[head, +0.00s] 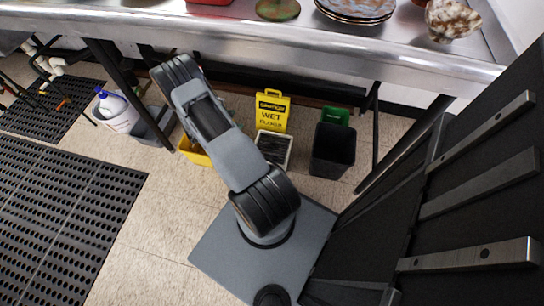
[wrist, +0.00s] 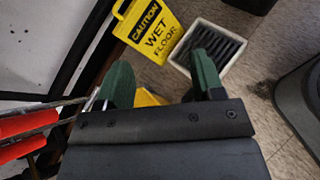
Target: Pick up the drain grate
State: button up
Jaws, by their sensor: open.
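The drain grate (head: 272,149) is a dark slatted square inside a white frame on the floor, below the counter and in front of the yellow wet floor sign. In the wrist view the grate (wrist: 212,45) lies beyond my right fingertip, at upper right. My gripper (wrist: 161,60) is open, its two green fingers apart, with no grate between them. The right finger overlaps the lower left corner of the white frame in the picture; the frames show no contact.
The wet floor sign (head: 272,110) stands behind the grate. A black bin (head: 332,151) is to its right, a yellow container (head: 194,151) to its left. The steel counter (head: 300,57) runs overhead. Red-handled items (wrist: 28,124) are close left of my gripper. Black mats (head: 60,215) cover the left floor.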

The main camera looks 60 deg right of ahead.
jog(key=s+d+f+n+t+h+b, duration=0.1)
jog(key=s+f+n+b, duration=0.25)
jog(key=f, duration=0.95)
jog(key=s+f+n+t+b, duration=0.2)
jog(key=s+f+n+b, duration=0.15)
jog(key=f, duration=1.05)
jog(key=b, duration=0.3)
send_near(271, 146)
jog(key=d, duration=0.1)
jog(key=d+f, duration=0.1)
jog(key=d, duration=0.1)
jog(key=shift+w+f+m, duration=0.25)
jog(key=shift+f+m, duration=0.15)
jog(key=shift+d+f, duration=0.1)
jog(key=shift+d, duration=0.35)
jog(key=b+x, duration=0.2)
jog(key=x, duration=0.1)
jog(key=b+x, duration=0.1)
jog(key=shift+s+d+f, duration=0.15)
jog(key=shift+s+d, duration=0.1)
jog(key=shift+s, duration=0.1)
jog(key=shift+d, duration=0.35)
jog(key=shift+c, duration=0.3)
grip_shut()
